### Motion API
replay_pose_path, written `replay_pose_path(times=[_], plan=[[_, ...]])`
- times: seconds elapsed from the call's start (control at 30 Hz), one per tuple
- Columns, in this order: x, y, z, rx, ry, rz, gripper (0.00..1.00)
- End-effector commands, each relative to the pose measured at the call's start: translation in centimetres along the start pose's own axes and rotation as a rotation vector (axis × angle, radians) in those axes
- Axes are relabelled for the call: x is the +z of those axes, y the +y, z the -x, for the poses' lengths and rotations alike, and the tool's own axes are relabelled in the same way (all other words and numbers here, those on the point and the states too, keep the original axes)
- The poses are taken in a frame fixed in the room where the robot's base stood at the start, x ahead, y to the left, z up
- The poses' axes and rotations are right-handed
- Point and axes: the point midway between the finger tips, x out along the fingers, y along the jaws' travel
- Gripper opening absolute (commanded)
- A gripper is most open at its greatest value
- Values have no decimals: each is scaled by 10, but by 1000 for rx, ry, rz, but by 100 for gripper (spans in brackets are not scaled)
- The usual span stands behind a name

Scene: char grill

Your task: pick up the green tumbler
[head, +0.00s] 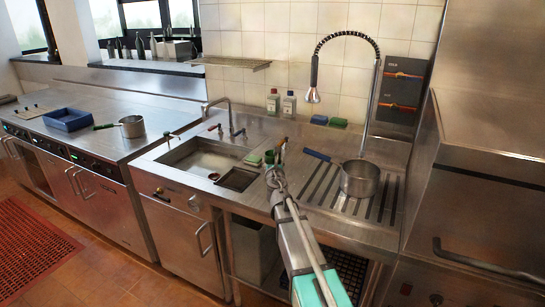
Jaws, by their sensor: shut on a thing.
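The green tumbler (269,157) shows as a small dark green shape at the far end of my arm, above the counter right of the sink. My gripper (273,168) is at the tumbler and shut on it. The fingers are small and partly hidden by my own wrist, so the exact grip is hard to see. I cannot tell whether the tumbler touches the counter.
A sink (203,160) lies to the left, with a green sponge (253,159) at its right edge. A steel pot (360,178) stands on the ribbed drainboard to the right. A tall spray tap (372,105) rises behind. Two bottles (289,104) stand by the wall.

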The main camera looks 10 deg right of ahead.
Motion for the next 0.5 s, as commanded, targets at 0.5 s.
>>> replay_pose_path(times=[0.5], plan=[[25,-5,55,0,0,0,24]])
